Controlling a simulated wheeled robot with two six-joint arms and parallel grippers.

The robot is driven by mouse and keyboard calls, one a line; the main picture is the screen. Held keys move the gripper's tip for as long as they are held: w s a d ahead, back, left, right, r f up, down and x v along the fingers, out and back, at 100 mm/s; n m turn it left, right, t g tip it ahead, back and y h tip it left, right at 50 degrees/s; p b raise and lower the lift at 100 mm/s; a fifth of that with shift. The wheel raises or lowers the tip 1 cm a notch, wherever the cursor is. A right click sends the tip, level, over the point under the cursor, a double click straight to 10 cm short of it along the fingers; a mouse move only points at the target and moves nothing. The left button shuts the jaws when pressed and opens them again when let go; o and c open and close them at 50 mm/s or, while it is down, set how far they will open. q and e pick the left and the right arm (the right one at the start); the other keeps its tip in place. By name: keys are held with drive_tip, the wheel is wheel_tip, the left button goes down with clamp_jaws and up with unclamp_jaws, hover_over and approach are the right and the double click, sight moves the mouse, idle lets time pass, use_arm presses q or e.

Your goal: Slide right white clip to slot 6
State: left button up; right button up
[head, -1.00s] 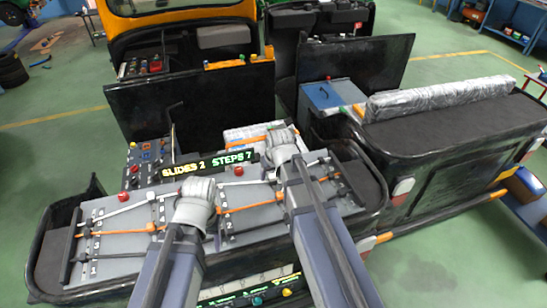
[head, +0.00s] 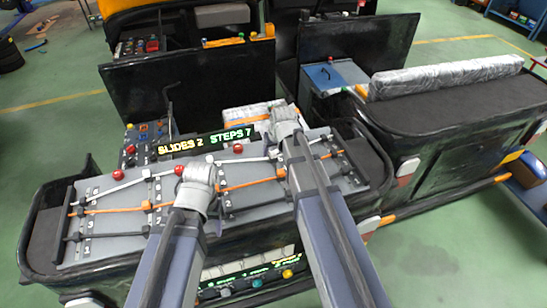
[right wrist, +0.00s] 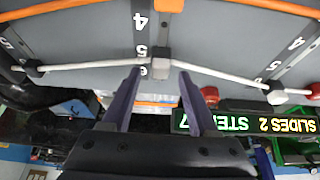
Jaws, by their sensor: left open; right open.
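In the right wrist view, upside down, the right white clip (right wrist: 161,63) is a small grey-white block on a rail near the marks 5 and 6. A white cable (right wrist: 225,80) bends at it and runs off both ways. The two fingers of my right gripper (right wrist: 160,78) are open, one on each side of the clip; whether they touch it I cannot tell. In the head view my right gripper (head: 286,128) is over the right panel (head: 262,198).
An orange clip (right wrist: 169,5) and orange cable (right wrist: 60,8) lie beyond mark 4. A lit display (head: 208,141) reads SLIDES 2 STEPS 7. Red knobs (head: 118,175) stand along the panels' back edge. Dark upright boards (head: 190,92) rise behind.

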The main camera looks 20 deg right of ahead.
drive_tip(key=shift+w+f+b, duration=0.25)
drive_tip(key=shift+f+b, duration=0.05)
drive_tip(key=shift+f, duration=0.35)
clamp_jaws()
idle(1.0)
